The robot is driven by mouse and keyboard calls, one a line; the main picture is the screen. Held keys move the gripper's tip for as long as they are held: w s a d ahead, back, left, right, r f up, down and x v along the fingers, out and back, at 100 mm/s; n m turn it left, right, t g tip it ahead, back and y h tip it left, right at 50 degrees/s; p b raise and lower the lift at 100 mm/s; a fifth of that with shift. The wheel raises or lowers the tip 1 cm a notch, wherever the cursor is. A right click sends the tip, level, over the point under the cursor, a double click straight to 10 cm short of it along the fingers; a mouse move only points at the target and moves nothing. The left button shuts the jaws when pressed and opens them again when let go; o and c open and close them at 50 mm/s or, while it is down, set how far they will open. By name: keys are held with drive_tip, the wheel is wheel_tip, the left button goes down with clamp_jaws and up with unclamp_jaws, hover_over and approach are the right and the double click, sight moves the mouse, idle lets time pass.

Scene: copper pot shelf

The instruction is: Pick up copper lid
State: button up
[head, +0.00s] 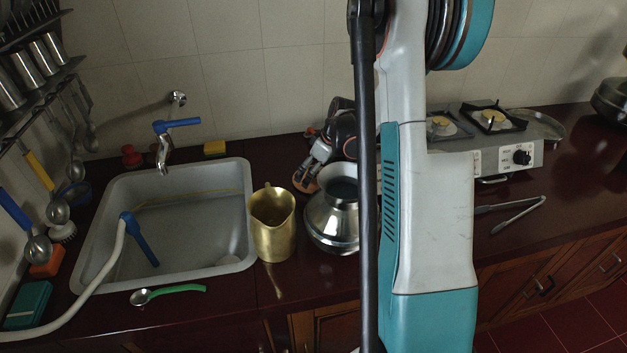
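I cannot make out a copper lid for certain. A small copper-brown curved piece (304,179) shows between the brass jug and the steel pot, at the lower end of my gripper (312,172); it may be part of the lid. My gripper, dark and grey, is angled down behind the steel pot, partly hidden by my arm. Its fingers are too small and covered to tell whether they are open or shut, or whether they touch the copper-brown piece.
A brass jug (273,224) and a round steel pot (333,214) stand close right of the sink (252,258). A gas stove (517,157), tongs (513,217) and a metal plate (540,122) are to the right. A green-handled spoon (180,289) lies at the front edge.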

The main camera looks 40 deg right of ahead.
drive_tip(key=c, duration=1.3)
drive_tip(key=shift+s+r, duration=0.1)
drive_tip(key=shift+s, duration=0.05)
drive_tip(key=c, duration=0.6)
drive_tip(key=shift+c, duration=0.6)
drive_tip(key=shift+a, duration=0.1)
